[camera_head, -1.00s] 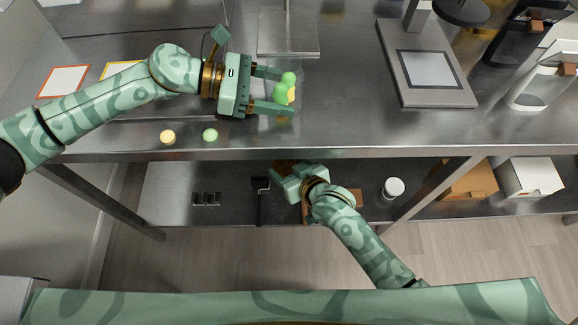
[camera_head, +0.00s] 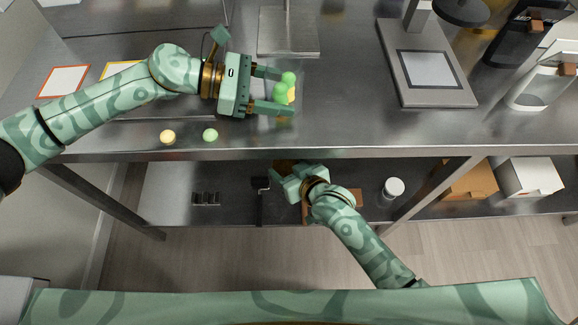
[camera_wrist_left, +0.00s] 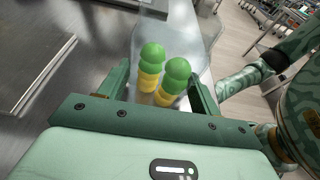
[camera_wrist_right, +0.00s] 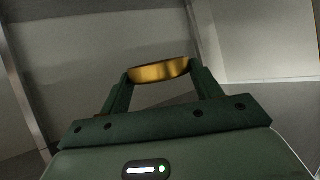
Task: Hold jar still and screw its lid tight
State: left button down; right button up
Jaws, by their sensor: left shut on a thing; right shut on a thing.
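My left gripper (camera_head: 285,92) is above the table, shut on a clear jar (camera_wrist_left: 203,42). In the left wrist view the jar stands out only as a faint outline between the fingers. Inside it are green and yellow gummies (camera_wrist_left: 152,58), which also show in the head view (camera_head: 284,87). My right gripper (camera_wrist_right: 160,78) is shut on a gold lid (camera_wrist_right: 158,71), gripped at its two sides. In the head view the right hand (camera_head: 292,182) is below the table's front edge, apart from the jar. Its fingertips are hard to make out there.
A yellow ball (camera_head: 168,137) and a green ball (camera_head: 210,135) lie near the table's front edge (camera_head: 380,152). A grey scale-like device (camera_head: 465,96) stands at right. A white-topped container (camera_head: 394,186) and boxes (camera_head: 530,178) are on the lower shelf.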

jog(key=o, duration=0.8)
jog(key=c, duration=0.8)
jog(key=shift+d+r, duration=0.15)
jog(key=shift+d, duration=0.2)
jog(key=s+d+r+n+g+y, duration=0.2)
jog(key=s+r+n+g+y, duration=0.1)
jog(key=s+n+g, duration=0.15)
jog(key=s+d+r+n+g+y, duration=0.3)
jog(key=s+n, duration=0.2)
jog(key=s, duration=0.1)
jog(key=s+a+r+n+g, duration=0.1)
jog(key=s+a+r, duration=0.3)
jog(key=r, duration=0.5)
jog(key=w+r+m+t, duration=0.2)
jog(key=w+r, duration=0.6)
jog(key=r, duration=0.4)
jog(key=w+a+r+m+t, duration=0.1)
jog(key=w+r+m+t, duration=0.1)
jog(key=w+r, duration=0.6)
notch_tip(320, 180, up, 5)
jog(key=shift+w+f+t+h, duration=0.1)
jog(key=shift+w+t+h, duration=0.25)
jog(key=shift+t, duration=0.2)
